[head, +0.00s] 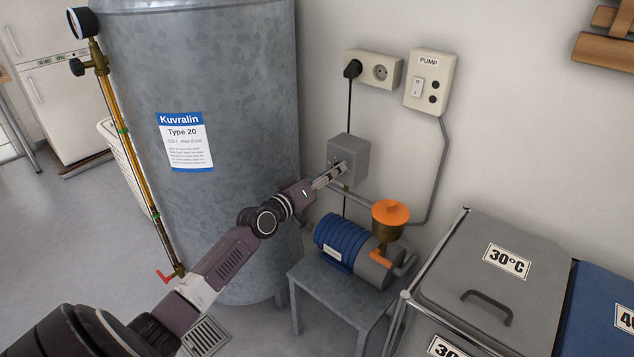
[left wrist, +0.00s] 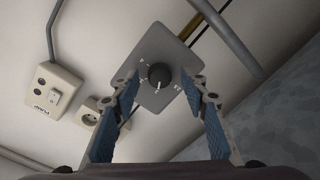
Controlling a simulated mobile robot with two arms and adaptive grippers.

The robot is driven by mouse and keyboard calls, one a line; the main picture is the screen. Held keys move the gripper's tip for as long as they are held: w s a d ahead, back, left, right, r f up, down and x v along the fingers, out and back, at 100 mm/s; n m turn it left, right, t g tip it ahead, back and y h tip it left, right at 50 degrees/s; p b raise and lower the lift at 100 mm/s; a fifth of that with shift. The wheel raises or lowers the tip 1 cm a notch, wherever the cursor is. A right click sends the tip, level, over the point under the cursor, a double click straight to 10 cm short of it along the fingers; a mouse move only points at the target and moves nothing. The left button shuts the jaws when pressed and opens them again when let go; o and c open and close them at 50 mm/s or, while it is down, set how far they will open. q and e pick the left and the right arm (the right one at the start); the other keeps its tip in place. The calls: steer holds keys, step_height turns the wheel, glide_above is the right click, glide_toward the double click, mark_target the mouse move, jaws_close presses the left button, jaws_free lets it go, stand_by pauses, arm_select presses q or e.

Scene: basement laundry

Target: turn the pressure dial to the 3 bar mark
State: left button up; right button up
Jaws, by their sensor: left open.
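The pressure dial is a small round black knob (left wrist: 159,75) on the face of a grey wall box (left wrist: 163,45). The box (head: 357,162) also shows in the head view, where my gripper hides the knob. Small white marks surround the knob in the left wrist view; they are too small to read surely, and I cannot tell which mark it points to. My left gripper (head: 338,173) is open in front of the box face. In the left wrist view its two blue-padded fingers stand on either side of the knob, apart from it. My right gripper is not in view.
A pump with a blue motor (head: 343,240) and orange cap (head: 390,211) stands on a grey stool (head: 345,300) below the box. A big grey tank (head: 235,70) is at left. A socket (head: 381,72) and PUMP switch (head: 429,80) are above. Lidded bins (head: 535,255) stand at right.

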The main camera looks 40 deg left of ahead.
arm_select(q)
steer(key=s, duration=1.1)
steer(key=shift+s+a+r, duration=0.2)
steer(key=shift+a+r, duration=0.1)
steer(key=shift+r, duration=0.05)
